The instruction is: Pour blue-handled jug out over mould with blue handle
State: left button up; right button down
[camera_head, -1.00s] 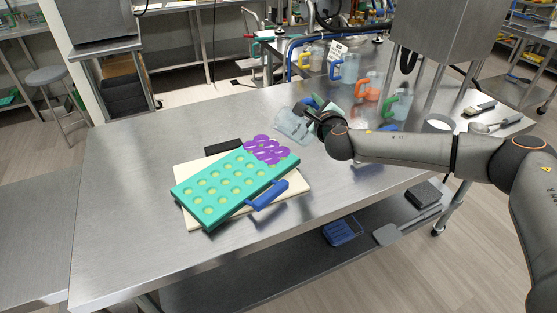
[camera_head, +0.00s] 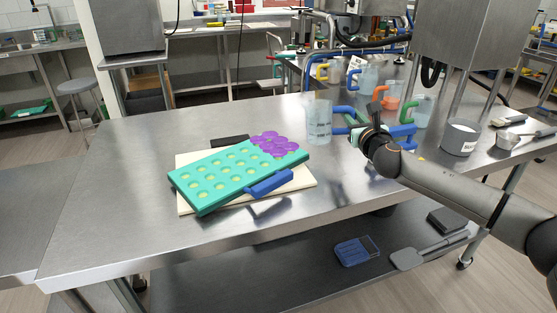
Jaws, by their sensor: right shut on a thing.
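The clear jug with a blue handle (camera_head: 319,122) is upright to the right of the mould. My right gripper (camera_head: 354,127) is shut on its handle, at the jug's right side; the fingers are partly hidden by my wrist. I cannot tell whether the jug's base touches the table. The teal mould with the blue handle (camera_head: 212,182) lies on a cream board (camera_head: 300,185). Its blue handle (camera_head: 269,184) points to the near right. The mould's round hollows look pale yellow, and a purple lobed piece (camera_head: 278,146) sits at its far right end. My left gripper is out of view.
Jugs with yellow (camera_head: 329,70), blue (camera_head: 361,76), orange (camera_head: 385,97) and green (camera_head: 418,108) handles stand behind my right arm. The table's left part is clear.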

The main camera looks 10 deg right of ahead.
jog(key=shift+d+f+m+b, duration=0.15)
jog(key=shift+f+m+b, duration=0.35)
jog(key=shift+f, duration=0.4)
jog(key=shift+r, duration=0.5)
notch_tip(320, 180, up, 5)
jog(key=p, duration=0.6)
pick_arm(q)
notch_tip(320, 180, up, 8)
jog(key=p, duration=0.3)
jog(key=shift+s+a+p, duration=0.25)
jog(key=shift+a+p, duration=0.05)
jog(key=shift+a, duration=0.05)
pick_arm(e)
jog(key=s+a, duration=0.1)
jog(key=s, duration=0.7)
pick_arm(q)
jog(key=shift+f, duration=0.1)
